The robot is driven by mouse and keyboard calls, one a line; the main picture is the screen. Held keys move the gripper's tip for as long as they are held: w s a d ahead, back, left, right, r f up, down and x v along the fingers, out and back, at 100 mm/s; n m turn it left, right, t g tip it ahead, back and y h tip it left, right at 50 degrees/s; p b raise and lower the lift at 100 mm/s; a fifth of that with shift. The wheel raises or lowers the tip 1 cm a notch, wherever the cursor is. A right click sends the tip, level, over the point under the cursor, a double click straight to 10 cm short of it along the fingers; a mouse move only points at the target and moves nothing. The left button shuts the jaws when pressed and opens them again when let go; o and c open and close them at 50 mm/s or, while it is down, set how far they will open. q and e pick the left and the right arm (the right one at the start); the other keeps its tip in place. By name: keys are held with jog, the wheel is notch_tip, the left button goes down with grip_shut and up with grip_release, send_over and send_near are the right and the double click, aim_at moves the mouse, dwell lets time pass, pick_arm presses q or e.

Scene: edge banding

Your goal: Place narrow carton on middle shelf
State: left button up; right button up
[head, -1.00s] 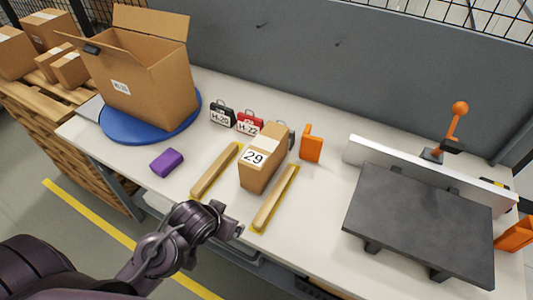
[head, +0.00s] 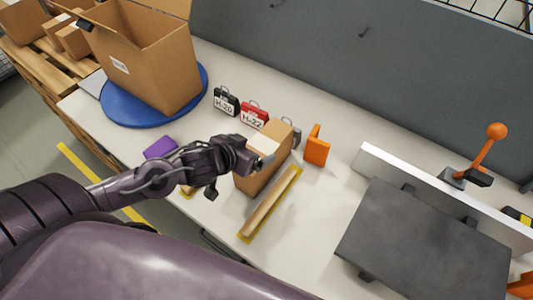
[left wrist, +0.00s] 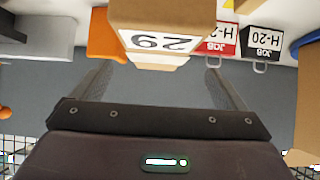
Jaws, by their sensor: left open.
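The narrow carton (head: 268,172), brown with a pale top strip, stands upright on the worktable (head: 318,208) between two wooden strips. Its "29" label shows in the left wrist view, where the carton (left wrist: 160,18) is upside down at the top middle. My left gripper (head: 262,158) is open at the carton's upper near side and hides part of it. In the left wrist view its fingers (left wrist: 158,72) spread to either side of the carton's span; contact cannot be told. My right gripper is not in view. No shelf shows clearly.
A large open box (head: 150,55) stands on a blue disc (head: 125,112). A black tag (head: 226,100), a red tag (head: 254,114) and an orange block (head: 317,146) stand close behind the carton. A dark plate (head: 425,240) lies right. A purple item (head: 160,147) is left.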

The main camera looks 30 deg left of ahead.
aim_at(260, 148)
pick_arm(q)
jog(key=shift+w+d+f, duration=0.15)
jog(key=shift+w+f, duration=0.3)
jog(key=shift+f, duration=0.2)
jog(key=x, duration=0.3)
jog(key=shift+w+d+f, duration=0.1)
jog(key=shift+f, duration=0.2)
jog(key=shift+w+f, duration=0.2)
jog(key=shift+f, duration=0.05)
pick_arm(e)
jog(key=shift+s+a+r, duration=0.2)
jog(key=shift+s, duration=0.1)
pick_arm(q)
jog(key=c, duration=1.6)
jog(key=shift+c, duration=0.7)
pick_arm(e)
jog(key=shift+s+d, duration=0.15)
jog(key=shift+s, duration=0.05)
pick_arm(q)
jog(key=shift+r, duration=0.15)
